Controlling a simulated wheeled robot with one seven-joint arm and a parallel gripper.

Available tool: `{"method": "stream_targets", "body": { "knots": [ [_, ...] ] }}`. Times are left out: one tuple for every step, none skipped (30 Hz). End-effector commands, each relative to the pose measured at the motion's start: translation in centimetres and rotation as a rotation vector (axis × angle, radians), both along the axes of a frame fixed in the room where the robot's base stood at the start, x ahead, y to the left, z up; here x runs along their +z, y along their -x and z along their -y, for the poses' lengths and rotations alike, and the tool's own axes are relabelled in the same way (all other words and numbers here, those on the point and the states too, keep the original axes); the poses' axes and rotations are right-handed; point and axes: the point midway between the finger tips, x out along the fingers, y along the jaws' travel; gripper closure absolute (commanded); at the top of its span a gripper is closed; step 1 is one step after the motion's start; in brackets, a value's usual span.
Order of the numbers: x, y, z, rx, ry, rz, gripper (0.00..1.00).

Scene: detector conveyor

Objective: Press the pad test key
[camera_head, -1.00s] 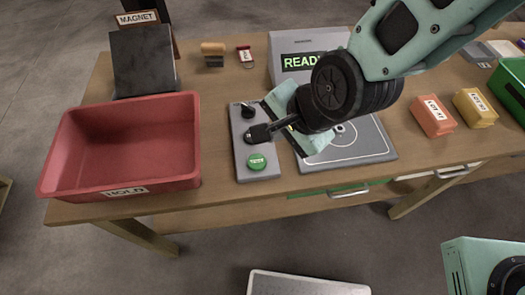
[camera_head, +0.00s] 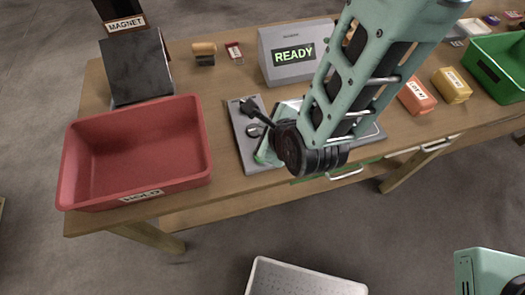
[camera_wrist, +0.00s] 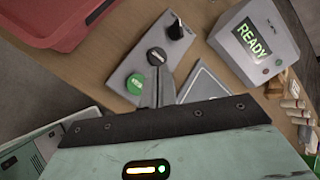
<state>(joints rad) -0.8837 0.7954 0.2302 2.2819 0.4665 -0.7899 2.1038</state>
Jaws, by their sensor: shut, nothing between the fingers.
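A grey control panel (camera_head: 240,140) lies on the table with a black knob, a dark round key (camera_wrist: 156,56) and a green lettered key (camera_wrist: 135,84) in a row. The lettering is too small to read, so I cannot tell which is the pad test key. My gripper (camera_wrist: 158,74) is shut and empty, pointing down over the panel. In the wrist view its tips appear beside the dark key, with the green key to their left. I cannot tell whether they touch the panel. In the head view my arm mostly hides the green key.
A detector display reading READY (camera_head: 293,54) stands behind. The grey pad (camera_wrist: 203,82) lies right of the panel, partly covered by my arm. A red HOLD bin (camera_head: 135,150) is at the left, a dark MAGNET block (camera_head: 137,68) behind it. Orange and yellow lots (camera_head: 452,85) lie right.

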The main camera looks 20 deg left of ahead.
Motion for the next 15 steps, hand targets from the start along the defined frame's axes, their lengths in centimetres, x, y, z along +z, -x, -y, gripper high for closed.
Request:
{"method": "stream_targets", "body": {
  "knots": [
    [-0.1, 0.0, 0.0, 0.0, 0.0, 0.0, 1.0],
    [-0.1, 0.0, 0.0, 0.001, 0.001, 0.0, 1.0],
    [-0.2, 0.0, 0.0, 0.001, 0.001, 0.0, 1.0],
    [-0.3, 0.0, 0.0, 0.001, 0.001, 0.0, 1.0],
    [-0.5, 0.0, 0.0, 0.001, 0.001, 0.0, 1.0],
    [-0.7, 0.0, 0.0, 0.001, 0.001, 0.0, 1.0],
    [-0.9, 0.0, 0.0, 0.001, 0.001, -0.001, 1.0],
    [-1.1, 0.0, 0.0, 0.001, 0.001, -0.001, 1.0],
    [-1.5, 0.0, 0.0, 0.002, 0.002, -0.001, 1.0],
    [-1.8, 0.1, 0.0, 0.002, 0.002, -0.001, 1.0],
    [-2.2, 0.1, 0.0, 0.002, 0.002, -0.001, 1.0],
    [-2.7, 0.1, 0.0, 0.003, 0.003, 0.0, 1.0],
    [-3.1, 0.0, 0.0, 0.003, 0.003, 0.0, 1.0],
    [-3.5, 0.0, 0.0, 0.003, 0.003, 0.0, 1.0],
    [-4.0, 0.0, 0.0, 0.003, 0.003, 0.0, 1.0]
  ]
}}
